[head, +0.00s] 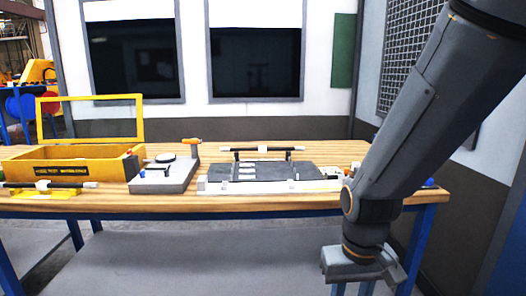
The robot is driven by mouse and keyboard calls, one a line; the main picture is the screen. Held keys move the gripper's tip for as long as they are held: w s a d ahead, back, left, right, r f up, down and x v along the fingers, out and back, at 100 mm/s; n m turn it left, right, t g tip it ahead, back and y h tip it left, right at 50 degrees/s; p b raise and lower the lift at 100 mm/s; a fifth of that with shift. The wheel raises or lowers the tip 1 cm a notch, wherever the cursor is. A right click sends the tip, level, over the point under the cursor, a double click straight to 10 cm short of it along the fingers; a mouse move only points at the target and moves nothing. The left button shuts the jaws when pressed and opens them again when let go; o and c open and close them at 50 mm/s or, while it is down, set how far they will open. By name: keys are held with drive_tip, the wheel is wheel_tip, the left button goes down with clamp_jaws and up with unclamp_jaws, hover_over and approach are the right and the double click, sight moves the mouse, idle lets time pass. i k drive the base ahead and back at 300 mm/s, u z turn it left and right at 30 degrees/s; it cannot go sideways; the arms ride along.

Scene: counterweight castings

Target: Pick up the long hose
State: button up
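Two dark hose-like rods with pale ends lie on the wooden table; I cannot tell for sure which is the long hose. One rod (268,149) lies across raised supports at the back of a dark grey plate. The other rod (70,185) lies at the front left, over a yellow holder. My gripper (353,290) hangs pointing down in front of the table's front edge, at lower right, apart from both rods. Its fingers stand apart with nothing seen between them; their tips are cut off by the frame.
The wooden table (250,206) holds an open yellow box (75,165), a grey block with a gauge-like disc (165,177) and the dark grey plate (262,172). Small items by the plate's right end are partly hidden by my arm. The floor before the table is clear.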

sight(261, 149)
drive_tip(key=z, duration=0.25)
drive_tip(key=i, duration=1.2)
drive_tip(key=u, duration=0.65)
